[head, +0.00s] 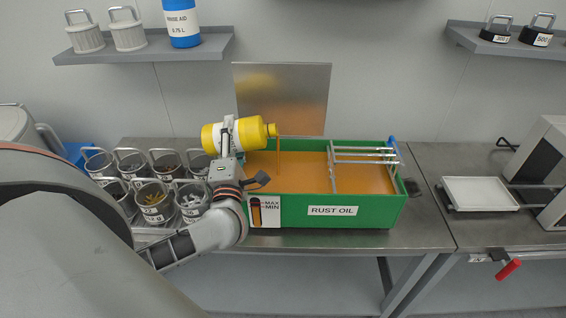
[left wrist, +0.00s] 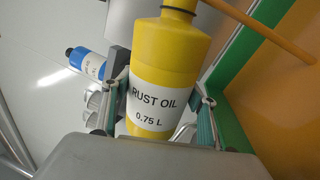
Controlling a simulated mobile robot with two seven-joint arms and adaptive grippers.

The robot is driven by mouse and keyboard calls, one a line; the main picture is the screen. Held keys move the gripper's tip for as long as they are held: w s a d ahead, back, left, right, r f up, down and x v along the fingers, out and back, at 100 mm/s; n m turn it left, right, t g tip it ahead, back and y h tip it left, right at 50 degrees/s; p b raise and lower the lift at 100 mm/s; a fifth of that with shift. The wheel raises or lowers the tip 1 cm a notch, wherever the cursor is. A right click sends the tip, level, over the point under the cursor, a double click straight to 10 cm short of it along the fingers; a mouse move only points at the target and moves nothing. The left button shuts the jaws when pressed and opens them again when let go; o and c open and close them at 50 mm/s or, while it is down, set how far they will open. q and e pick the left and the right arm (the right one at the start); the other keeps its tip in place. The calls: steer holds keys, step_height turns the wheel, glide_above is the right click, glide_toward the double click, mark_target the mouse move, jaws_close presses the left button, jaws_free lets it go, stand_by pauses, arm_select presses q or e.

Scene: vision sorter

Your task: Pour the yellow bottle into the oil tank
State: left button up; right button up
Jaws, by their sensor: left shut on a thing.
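The yellow bottle (head: 238,134) lies tilted to about horizontal above the left part of the oil tank, its neck to the right. A thin orange-brown stream falls from its mouth into the tank. My left gripper (head: 228,145) is shut on the bottle. In the left wrist view the bottle (left wrist: 170,60) shows a "RUST OIL 0.75 L" label between the fingers (left wrist: 155,110). The oil tank (head: 370,212) is a green box labelled "RUST OIL", holding orange-brown liquid, with a MAX/MIN gauge (head: 264,211) on its front. My right gripper is not in view.
Several metal baskets with small parts (head: 154,200) stand left of the tank. A metal rack (head: 362,155) sits across the tank's right part. An upright metal plate (head: 283,98) stands behind. A white tray (head: 482,194) is at right. A blue bottle (head: 183,24) stands on the left shelf (head: 150,48).

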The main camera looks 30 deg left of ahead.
arm_select(q)
steer(key=shift+w+f, duration=0.1)
stand_by(0.5)
steer(key=shift+d+m+t+h+p, duration=0.15)
steer(key=shift+m+t+h+p, duration=0.2)
steer(key=shift+m, duration=1.35)
stand_by(2.8)
steer(key=shift+w+d+m+h, duration=0.15)
steer(key=shift+d+m+h, duration=0.05)
steer(key=shift+m, duration=0.6)
steer(key=shift+w+d+m+h, duration=0.1)
steer(key=shift+d+m+h, duration=0.05)
steer(key=shift+m, duration=0.65)
stand_by(1.3)
